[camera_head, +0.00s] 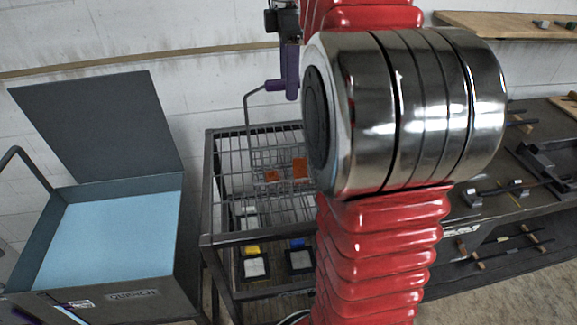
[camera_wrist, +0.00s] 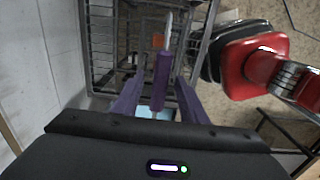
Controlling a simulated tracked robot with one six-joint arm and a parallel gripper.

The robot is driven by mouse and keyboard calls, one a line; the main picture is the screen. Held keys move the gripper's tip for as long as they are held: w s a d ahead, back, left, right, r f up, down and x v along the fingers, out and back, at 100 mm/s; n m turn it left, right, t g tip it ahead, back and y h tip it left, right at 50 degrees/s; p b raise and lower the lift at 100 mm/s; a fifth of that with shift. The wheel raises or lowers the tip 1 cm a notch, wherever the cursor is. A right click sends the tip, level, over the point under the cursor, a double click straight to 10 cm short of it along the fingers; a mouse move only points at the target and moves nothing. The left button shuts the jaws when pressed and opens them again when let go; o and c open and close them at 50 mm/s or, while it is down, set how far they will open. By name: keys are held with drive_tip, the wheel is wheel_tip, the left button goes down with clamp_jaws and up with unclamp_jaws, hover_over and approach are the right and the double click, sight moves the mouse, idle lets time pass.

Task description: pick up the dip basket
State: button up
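The dip basket (camera_head: 262,158) is a wire basket with orange pieces in it, at the top of the dark metal cart (camera_head: 222,240) in the head view. Its thin bent handle rises on the left to a purple grip (camera_head: 275,85). My gripper (camera_head: 291,75) is at that grip, its purple finger overlapping it. In the wrist view the purple grip (camera_wrist: 161,80) lies between my two purple fingers (camera_wrist: 158,92), with gaps seeming to show on both sides. My gripper looks open around the grip. My arm hides the basket's right side in the head view.
A blue-filled quench tank (camera_head: 110,235) with its lid raised stands left of the cart. Small blocks and dark trays sit on the cart's lower shelf. A dark bench (camera_head: 520,200) with rods and blocks is on the right. A wall shelf (camera_head: 510,25) is above it.

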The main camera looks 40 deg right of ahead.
wheel_tip(320, 180, down, 5)
drive_tip(key=shift+r, duration=0.1)
idle(0.3)
drive_tip(key=shift+c, duration=0.5)
clamp_jaws()
